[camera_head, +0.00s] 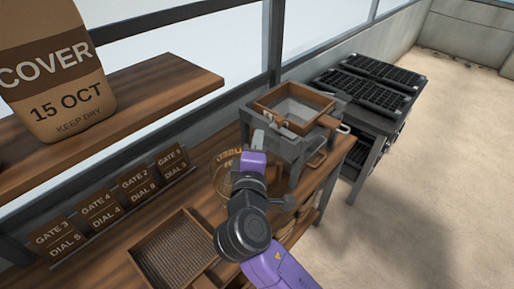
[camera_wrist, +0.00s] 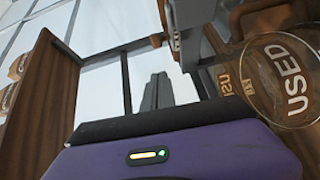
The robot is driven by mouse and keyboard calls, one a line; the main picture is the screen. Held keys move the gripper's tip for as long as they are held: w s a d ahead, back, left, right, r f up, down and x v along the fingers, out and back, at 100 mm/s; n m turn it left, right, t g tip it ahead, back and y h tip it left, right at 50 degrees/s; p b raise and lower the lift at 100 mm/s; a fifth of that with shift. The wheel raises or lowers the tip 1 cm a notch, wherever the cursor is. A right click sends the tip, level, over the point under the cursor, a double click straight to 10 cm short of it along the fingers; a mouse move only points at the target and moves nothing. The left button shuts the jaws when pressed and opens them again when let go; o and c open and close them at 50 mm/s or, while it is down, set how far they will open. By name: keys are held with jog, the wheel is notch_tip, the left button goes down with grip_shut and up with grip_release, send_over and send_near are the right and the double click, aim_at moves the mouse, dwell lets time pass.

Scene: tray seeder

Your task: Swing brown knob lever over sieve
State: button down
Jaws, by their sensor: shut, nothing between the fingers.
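The wooden-framed box with a pale inside, which looks like the sieve (camera_head: 312,99), sits on top of the grey seeder stand (camera_head: 291,144). A small brown piece (camera_head: 328,121) at its right front corner may be the lever's knob; I cannot tell for sure. My gripper (camera_head: 268,132) is at the left front of the stand, close to the frame's near-left corner; contact cannot be told. In the wrist view my gripper (camera_wrist: 157,90) shows its dark fingers together and empty. Part of the stand is hidden behind my arm.
Black cell trays (camera_head: 370,85) lie on a grey bench at the right. A clear round dish marked USED (camera_wrist: 290,80) is beside my arm. A wooden mesh tray (camera_head: 175,250), dial cards (camera_head: 140,185) and a COVER bag (camera_head: 55,75) on a shelf are at left. Floor at right is clear.

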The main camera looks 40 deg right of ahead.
aim_at(272, 128)
jog(key=shift+w+d+f+p, duration=0.1)
jog(key=shift+w+d+p, duration=0.15)
jog(key=shift+d, duration=0.8)
jog(key=shift+w+d+f+p, duration=0.1)
jog(key=shift+w+d+p, duration=0.15)
jog(key=shift+d, duration=0.75)
jog(key=shift+w+d+f+p, duration=0.15)
jog(key=shift+d+p, duration=0.2)
jog(key=shift+d, duration=0.7)
